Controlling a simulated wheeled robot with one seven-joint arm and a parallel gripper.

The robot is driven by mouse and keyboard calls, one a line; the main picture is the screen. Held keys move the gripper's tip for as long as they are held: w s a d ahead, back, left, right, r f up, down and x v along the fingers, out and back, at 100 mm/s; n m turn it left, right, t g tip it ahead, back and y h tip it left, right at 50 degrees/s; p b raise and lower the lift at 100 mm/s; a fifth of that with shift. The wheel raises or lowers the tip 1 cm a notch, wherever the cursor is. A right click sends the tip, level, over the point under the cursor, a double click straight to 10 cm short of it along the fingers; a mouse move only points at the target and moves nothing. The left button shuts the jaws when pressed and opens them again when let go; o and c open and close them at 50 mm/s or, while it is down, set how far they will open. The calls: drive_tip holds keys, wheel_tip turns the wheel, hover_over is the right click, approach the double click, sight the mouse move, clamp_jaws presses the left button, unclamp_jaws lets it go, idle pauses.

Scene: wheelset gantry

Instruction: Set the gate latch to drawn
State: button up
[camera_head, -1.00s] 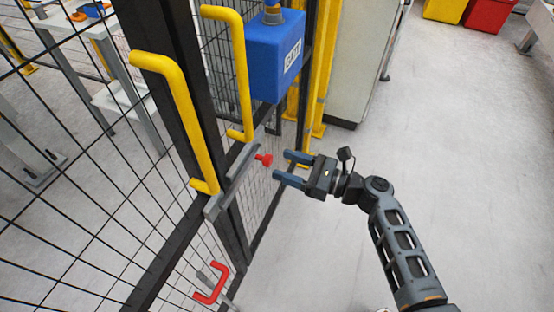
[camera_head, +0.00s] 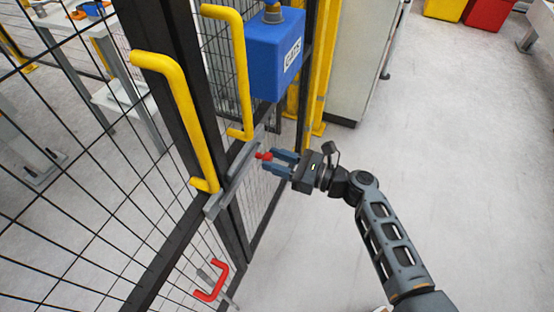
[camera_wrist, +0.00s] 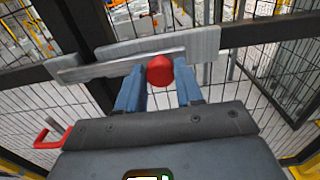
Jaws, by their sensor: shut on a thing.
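The gate latch is a grey sliding bar (camera_head: 234,172) lying across the black gate posts, with a red knob (camera_head: 264,155) on it. In the wrist view the grey bar (camera_wrist: 120,66) runs across the frame, and the red knob (camera_wrist: 159,70) sits between the blue fingers. My gripper (camera_head: 271,157) comes from the right and is shut on the red knob. The fingers cover the knob's sides. The gripper also shows in the wrist view (camera_wrist: 160,88).
Two yellow handles (camera_head: 180,100) stand above the latch. A blue box (camera_head: 274,62) hangs on the post above my gripper. A red handle (camera_head: 214,281) is low on the mesh gate. The floor (camera_head: 450,150) to the right is clear.

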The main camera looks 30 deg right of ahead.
clamp_jaws()
drive_tip(key=w+d+b, duration=0.1)
drive_tip(key=w+d, duration=0.2)
drive_tip(key=d, duration=0.2)
drive_tip(key=shift+w+d, duration=0.15)
drive_tip(key=shift+w, duration=0.2)
drive_tip(key=o, duration=0.7)
unclamp_jaws()
drive_tip(key=shift+o, duration=0.2)
drive_tip(key=v, duration=0.7)
drive_tip(key=shift+s+d+b, duration=0.25)
drive_tip(key=shift+b, duration=0.1)
